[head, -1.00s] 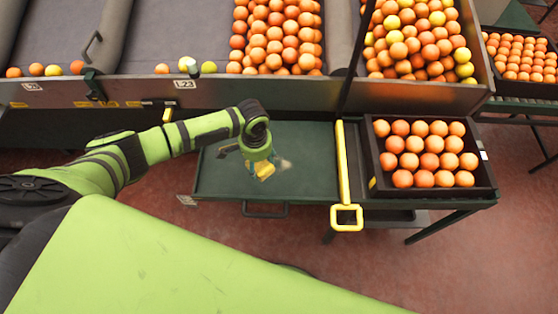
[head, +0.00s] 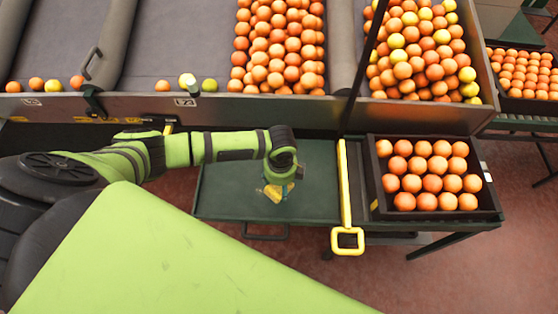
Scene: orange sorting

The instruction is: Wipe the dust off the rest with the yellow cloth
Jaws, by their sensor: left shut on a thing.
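The rest (head: 225,200) is the flat dark green surface in front of the sorting bins. My left gripper (head: 275,190) points down over its middle and is shut on the yellow cloth (head: 272,192). The cloth is small and partly hidden by the gripper and wrist. I cannot tell for sure whether it touches the surface. No pale dust patch shows clearly now; the arm covers part of the surface. My right gripper is not in view.
A dark crate of oranges (head: 374,190) stands right of the rest. A yellow bar with a square loop handle (head: 347,240) lies between them. Sloped bins with oranges and a metal front ledge (head: 250,110) rise behind. The right part of the rest is clear.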

